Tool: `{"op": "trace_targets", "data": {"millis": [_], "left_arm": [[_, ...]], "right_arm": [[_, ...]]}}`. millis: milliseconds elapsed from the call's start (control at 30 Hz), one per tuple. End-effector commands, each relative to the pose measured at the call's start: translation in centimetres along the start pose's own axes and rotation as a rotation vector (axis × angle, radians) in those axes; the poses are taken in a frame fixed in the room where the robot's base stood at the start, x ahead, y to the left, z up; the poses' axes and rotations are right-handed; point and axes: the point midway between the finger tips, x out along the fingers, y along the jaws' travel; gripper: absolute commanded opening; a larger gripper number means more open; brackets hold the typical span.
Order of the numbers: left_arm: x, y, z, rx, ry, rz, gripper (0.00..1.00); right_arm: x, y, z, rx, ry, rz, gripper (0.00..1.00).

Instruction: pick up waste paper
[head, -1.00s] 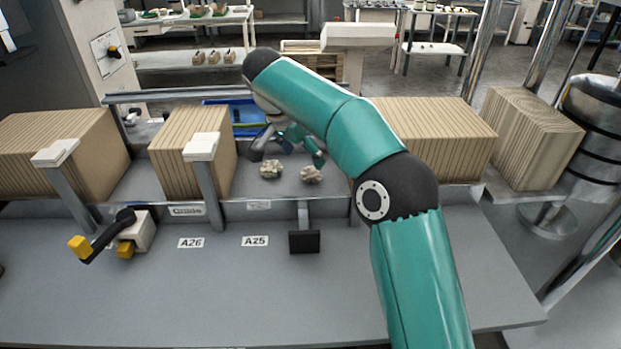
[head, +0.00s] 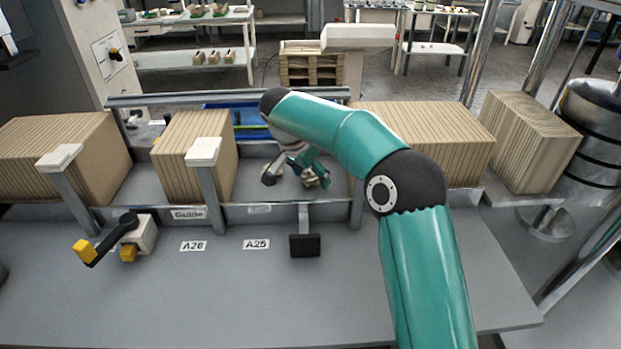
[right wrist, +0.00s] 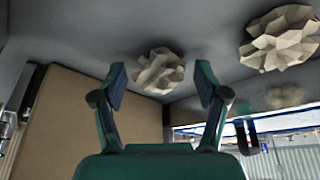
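Two crumpled pale-beige waste papers show in the right wrist view. One waste paper (right wrist: 160,72) lies straight ahead between the fingertips, and the other waste paper (right wrist: 282,38) lies to the upper right. My right gripper (head: 296,175) is open and low over the grey channel between two kraft stacks. The right wrist view shows both fingers spread apart with nothing held. My left gripper is not in view.
A kraft stack (head: 195,155) stands left of the channel and another (head: 425,140) right of it. A blue tray (head: 245,115) lies behind. Metal guide posts and a black pad (head: 304,245) stand in front. The grey front tabletop (head: 200,300) is largely clear.

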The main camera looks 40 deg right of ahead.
Motion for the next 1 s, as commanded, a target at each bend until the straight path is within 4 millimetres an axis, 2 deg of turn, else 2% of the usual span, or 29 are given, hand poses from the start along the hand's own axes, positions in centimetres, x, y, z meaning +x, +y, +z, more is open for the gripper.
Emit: {"op": "trace_targets", "data": {"millis": [33, 167, 200, 567, 733, 867, 1000], "left_arm": [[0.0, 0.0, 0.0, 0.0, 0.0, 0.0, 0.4], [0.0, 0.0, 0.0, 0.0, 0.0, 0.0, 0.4], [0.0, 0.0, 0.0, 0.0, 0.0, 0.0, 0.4], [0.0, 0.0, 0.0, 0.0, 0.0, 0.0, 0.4], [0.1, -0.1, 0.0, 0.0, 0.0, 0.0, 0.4], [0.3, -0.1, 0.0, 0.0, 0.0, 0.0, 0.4], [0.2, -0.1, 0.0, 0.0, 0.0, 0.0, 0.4]], "right_arm": [[0.0, 0.0, 0.0, 0.0, 0.0, 0.0, 0.6], [0.0, 0.0, 0.0, 0.001, 0.0, 0.0, 0.38], [0.0, 0.0, 0.0, 0.001, 0.0, 0.0, 0.36], [-0.1, 0.1, -0.1, 0.002, 0.0, 0.0, 0.35], [-0.9, 0.0, -0.4, 0.004, 0.001, -0.001, 0.35], [-2.4, 0.0, -1.0, 0.005, 0.001, -0.005, 0.35], [-5.0, 0.1, -2.1, 0.005, 0.001, -0.005, 0.35]]}}
